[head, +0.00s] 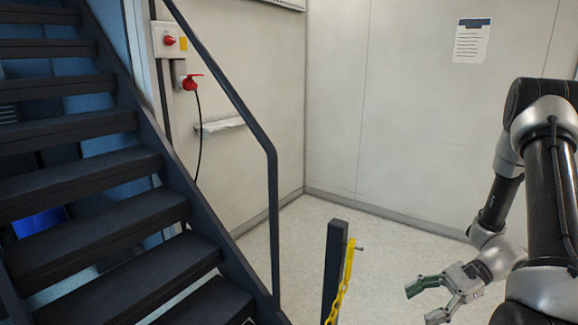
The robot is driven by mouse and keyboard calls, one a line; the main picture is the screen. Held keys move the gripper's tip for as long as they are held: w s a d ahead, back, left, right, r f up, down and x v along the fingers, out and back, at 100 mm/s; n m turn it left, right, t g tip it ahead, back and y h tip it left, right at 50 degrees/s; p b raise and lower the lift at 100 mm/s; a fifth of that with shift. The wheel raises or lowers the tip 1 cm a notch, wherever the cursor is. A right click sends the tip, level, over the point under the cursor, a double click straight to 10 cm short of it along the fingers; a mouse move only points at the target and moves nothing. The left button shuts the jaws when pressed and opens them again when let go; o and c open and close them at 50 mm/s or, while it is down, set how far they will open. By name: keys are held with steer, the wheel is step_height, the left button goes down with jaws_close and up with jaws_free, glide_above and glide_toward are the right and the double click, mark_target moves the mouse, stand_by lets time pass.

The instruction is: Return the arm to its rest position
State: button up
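My gripper (424,303) is at the lower right of the head view, at the end of my arm, which comes in from the right edge. Its two fingers are spread apart and nothing shows between them. The arm is bent, with the gripper pointing left and down over the pale floor. The gripper appears clear of everything around it.
A dark post (335,272) with a yellow chain (345,285) stands left of my gripper. Dark stairs (100,180) with a handrail (270,200) fill the left. Pale walls (420,110) stand behind. Pale floor (300,225) is free between stairs and post.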

steer(key=s+d+r+n+h, duration=0.3)
steer(key=r+n+h, duration=0.2)
steer(key=r, duration=0.3)
steer(key=s+d+r+n+h, duration=0.4)
steer(key=r+n+h, duration=0.2)
steer(key=r, duration=0.3)
steer(key=s+a+r+n+t+h, duration=0.1)
steer(key=r+n+t, duration=0.1)
steer(key=r, duration=0.4)
steer(key=s+a+r+n+t+h, duration=0.1)
steer(key=a+r+n+t, duration=0.1)
steer(key=r+t, duration=0.2)
steer(key=shift+a+v, duration=0.2)
steer(key=shift+v, duration=1.05)
steer(key=shift+w, duration=0.1)
